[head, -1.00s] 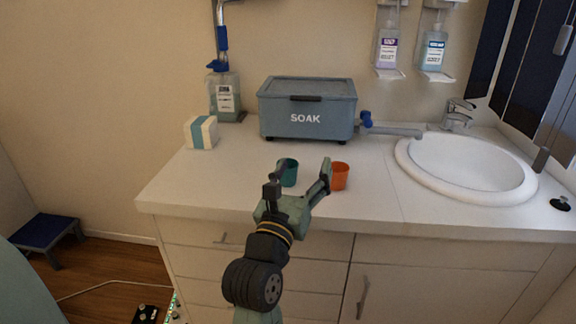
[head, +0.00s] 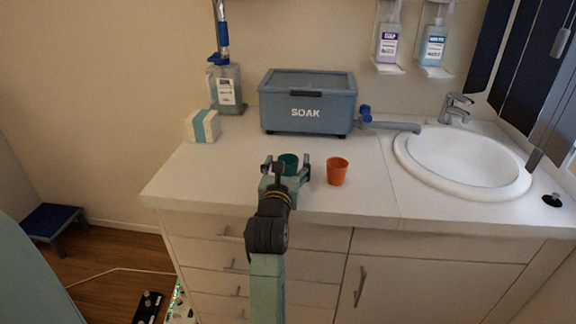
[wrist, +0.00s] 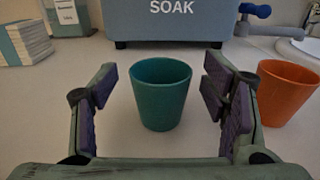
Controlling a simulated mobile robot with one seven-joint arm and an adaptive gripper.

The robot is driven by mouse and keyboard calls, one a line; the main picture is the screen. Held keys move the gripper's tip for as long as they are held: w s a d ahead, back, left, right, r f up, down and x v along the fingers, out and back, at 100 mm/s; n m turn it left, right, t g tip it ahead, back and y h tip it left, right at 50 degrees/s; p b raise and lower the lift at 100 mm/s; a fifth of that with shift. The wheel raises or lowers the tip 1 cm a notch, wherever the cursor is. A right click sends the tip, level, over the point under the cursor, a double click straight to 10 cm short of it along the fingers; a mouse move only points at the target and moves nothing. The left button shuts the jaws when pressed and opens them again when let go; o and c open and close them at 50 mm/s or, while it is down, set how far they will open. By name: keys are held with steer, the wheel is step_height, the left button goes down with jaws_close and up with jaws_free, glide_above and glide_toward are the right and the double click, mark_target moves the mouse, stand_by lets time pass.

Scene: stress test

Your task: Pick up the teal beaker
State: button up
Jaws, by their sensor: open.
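The teal beaker (wrist: 161,95) stands upright on the white counter, centred ahead of my gripper in the wrist view. In the head view the teal beaker (head: 289,162) is partly hidden behind my gripper. My gripper (head: 287,165) is open and empty, low over the counter near its front edge. In the wrist view the fingers of my gripper (wrist: 160,92) stand to the left and right of the beaker, with a gap on each side. I cannot tell how far the fingertips reach along it.
An orange cup (head: 337,172) stands just right of my gripper, close to the right finger in the wrist view (wrist: 286,95). The blue SOAK box (head: 306,112) is behind the beaker. A white sink (head: 465,165) is at right.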

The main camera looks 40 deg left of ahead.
steer(key=shift+w+a, duration=0.3)
steer(key=shift+w, duration=0.3)
steer(key=shift+c, duration=0.5)
steer(key=c, duration=1.1)
